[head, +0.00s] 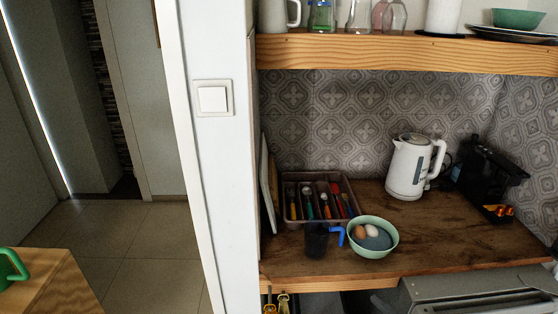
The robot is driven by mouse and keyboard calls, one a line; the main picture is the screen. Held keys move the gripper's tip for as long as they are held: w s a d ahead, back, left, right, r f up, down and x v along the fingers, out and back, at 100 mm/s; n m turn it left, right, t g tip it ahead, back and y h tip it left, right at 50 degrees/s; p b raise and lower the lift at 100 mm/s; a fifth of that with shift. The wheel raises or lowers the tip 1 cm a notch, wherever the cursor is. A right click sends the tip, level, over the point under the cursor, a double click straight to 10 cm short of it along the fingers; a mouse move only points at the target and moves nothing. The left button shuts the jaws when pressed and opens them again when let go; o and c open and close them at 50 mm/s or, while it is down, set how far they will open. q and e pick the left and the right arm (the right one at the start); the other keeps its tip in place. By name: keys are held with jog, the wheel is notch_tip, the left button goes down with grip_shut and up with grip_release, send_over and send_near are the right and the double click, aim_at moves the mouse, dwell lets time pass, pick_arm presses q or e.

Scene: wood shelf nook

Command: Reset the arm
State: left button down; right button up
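Neither of my grippers nor my arms can be made out in the head view. The task names no object of its own. The view shows a wooden shelf nook with a counter (420,235) and an upper shelf (400,55).
On the counter are a white kettle (407,168), a black appliance (485,175), a cutlery tray (292,205), a dark cup with blue handle (316,240) and a green bowl (372,250) holding eggs. A white wall edge (215,180) stands left; the floor (150,245) beyond looks clear.

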jog(key=s+f+m+g+h, duration=0.2)
jog(key=s+f+g+h, duration=0.3)
jog(key=s, duration=0.9)
jog(key=s+f+m+g+h, duration=0.2)
jog(key=s+f+g, duration=0.3)
jog(key=s, duration=0.9)
notch_tip(320, 180, down, 28)
jog(key=s+g+b, duration=0.1)
jog(key=g, duration=0.1)
jog(key=s+d+f, duration=0.2)
jog(key=s+f, duration=0.7)
jog(key=s+d+f+g+b, duration=0.1)
jog(key=s+d+f, duration=0.1)
jog(key=s+f, duration=0.7)
jog(key=shift+f+n+h, duration=0.3)
jog(key=shift+f, duration=0.25)
jog(key=shift+s, duration=0.1)
